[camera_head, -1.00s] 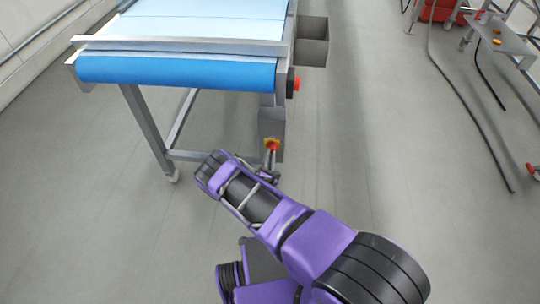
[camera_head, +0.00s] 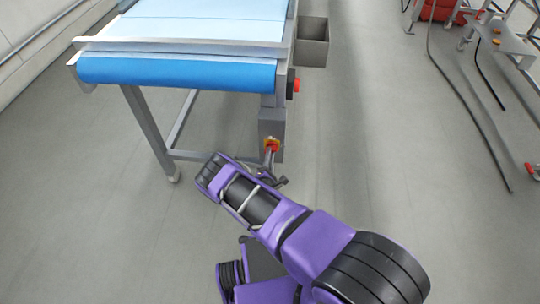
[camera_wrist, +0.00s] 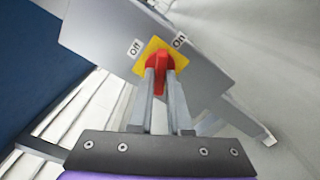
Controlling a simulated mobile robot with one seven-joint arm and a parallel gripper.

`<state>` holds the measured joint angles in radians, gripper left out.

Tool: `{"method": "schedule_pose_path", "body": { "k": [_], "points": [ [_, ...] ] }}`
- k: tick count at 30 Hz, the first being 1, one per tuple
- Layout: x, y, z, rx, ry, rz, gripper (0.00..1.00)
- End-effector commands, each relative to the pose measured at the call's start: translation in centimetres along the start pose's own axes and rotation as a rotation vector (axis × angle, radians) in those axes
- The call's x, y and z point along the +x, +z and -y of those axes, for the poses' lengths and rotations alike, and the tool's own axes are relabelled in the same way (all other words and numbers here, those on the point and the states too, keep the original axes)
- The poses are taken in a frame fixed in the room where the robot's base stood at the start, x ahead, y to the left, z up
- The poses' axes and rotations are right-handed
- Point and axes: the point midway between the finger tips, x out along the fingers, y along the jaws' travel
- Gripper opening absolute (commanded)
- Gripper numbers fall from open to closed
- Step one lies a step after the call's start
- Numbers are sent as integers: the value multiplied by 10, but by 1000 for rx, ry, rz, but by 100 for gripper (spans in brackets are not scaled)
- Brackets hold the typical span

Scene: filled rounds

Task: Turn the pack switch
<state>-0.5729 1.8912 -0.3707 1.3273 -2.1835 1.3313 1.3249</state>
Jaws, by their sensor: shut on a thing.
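The pack switch is a red knob (camera_wrist: 160,62) on a yellow plate (camera_wrist: 151,47), fixed to a grey box (camera_wrist: 95,30). In the wrist view the label "Off" is left of the knob and "On" is at its upper right. The knob's grip stands roughly upright in that picture, between the two labels. My gripper (camera_wrist: 162,74) is shut on the knob, one finger on each side; the fingers hide its lower part. In the head view the switch (camera_head: 271,145) is low on the conveyor's leg, with my gripper (camera_head: 271,160) at it.
The conveyor (camera_head: 180,70) with its blue belt stands above and left of the switch. A red button (camera_head: 296,85) and an open grey bin (camera_head: 312,42) are on its right side. Free floor lies to the right; a black cable (camera_head: 465,105) runs farther off.

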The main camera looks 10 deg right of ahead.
Motion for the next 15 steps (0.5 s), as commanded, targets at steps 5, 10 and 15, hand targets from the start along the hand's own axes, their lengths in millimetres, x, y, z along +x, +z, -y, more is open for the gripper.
{"method": "schedule_pose_path", "body": {
  "k": [5, 10, 15],
  "points": [
    [1, 0, -1, 2, 2, 0, 0],
    [1, 0, -1, 1, 2, 0, 23],
    [0, 0, -1, 0, 1, 0, 46]
  ]
}}
